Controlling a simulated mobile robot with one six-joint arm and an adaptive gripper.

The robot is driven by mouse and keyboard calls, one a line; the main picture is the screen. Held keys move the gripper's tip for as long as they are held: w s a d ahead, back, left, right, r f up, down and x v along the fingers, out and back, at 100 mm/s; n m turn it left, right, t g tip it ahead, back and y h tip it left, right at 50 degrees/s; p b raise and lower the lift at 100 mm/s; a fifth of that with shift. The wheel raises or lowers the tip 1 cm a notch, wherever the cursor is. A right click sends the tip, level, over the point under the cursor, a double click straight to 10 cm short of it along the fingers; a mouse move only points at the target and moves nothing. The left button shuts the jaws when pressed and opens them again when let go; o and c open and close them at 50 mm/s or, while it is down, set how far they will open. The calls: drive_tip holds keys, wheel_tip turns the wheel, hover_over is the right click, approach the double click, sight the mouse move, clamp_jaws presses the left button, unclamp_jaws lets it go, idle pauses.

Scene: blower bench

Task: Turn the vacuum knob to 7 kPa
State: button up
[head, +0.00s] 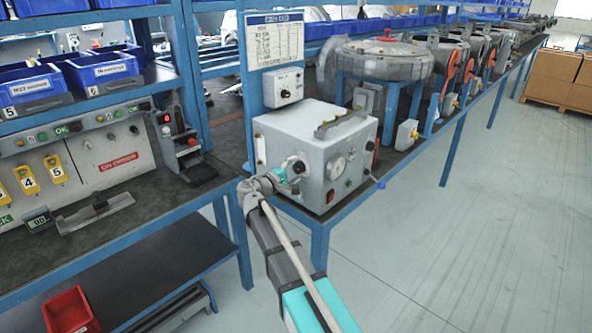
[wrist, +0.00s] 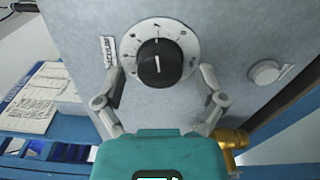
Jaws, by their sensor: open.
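The vacuum knob (wrist: 160,64) is a black round knob on a white dial plate with dark marks, on a grey panel. A pale line shows on its face, but I cannot read the dial value. My gripper (wrist: 161,74) is open, with one finger at the left and one at the right of the dial; no clear grip on the knob shows. In the head view my gripper (head: 294,169) is at the left part of the front of a grey box (head: 300,130) and partly hides the dial there.
A smaller dial box (head: 289,85) stands above, under a printed sign (head: 275,40). A pale round fitting (wrist: 267,72) is right of the dial.

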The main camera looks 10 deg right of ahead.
drive_tip(key=v, duration=1.2)
idle(0.6)
